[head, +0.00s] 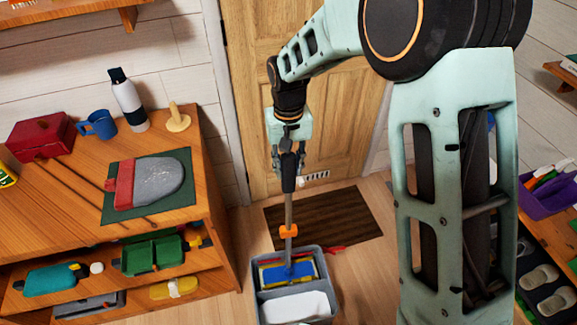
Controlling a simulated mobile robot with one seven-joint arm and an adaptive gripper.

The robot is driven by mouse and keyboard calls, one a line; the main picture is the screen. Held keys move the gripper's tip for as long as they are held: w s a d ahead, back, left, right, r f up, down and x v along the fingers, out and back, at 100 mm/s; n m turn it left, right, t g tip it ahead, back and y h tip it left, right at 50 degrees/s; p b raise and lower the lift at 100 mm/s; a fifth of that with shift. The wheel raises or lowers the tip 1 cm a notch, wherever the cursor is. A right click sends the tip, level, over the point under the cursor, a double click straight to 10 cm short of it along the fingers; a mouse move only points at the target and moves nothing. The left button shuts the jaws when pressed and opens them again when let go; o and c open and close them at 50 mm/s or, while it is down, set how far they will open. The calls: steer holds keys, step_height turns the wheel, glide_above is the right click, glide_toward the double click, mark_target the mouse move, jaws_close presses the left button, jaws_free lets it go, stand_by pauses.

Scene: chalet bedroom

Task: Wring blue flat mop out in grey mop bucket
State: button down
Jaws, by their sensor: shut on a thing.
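The grey mop bucket (255,269) stands on the floor at the lower middle of the head view. It has two compartments. The blue flat mop (290,272) has its blue head in the rear compartment, with yellow showing around it. Its handle (289,212) rises nearly upright and carries an orange collar (288,231). My gripper (288,160) is shut on the dark grip at the top of the handle, above the bucket. The front compartment holds something white (295,307). How deep the mop head sits is hard to tell.
A wooden shelf unit (60,220) stands left, bearing a red box (40,137), a blue mug (98,124) and a bottle (129,105). A dark doormat (335,222) lies before the wooden door (262,60). Slippers (540,277) and a purple bin (553,192) are right.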

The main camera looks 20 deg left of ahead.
steer(key=shift+f+b, duration=0.45)
steer(key=shift+f, duration=0.15)
stand_by(0.4)
steer(key=c, duration=1.5)
jaws_free()
steer(key=shift+o, duration=0.2)
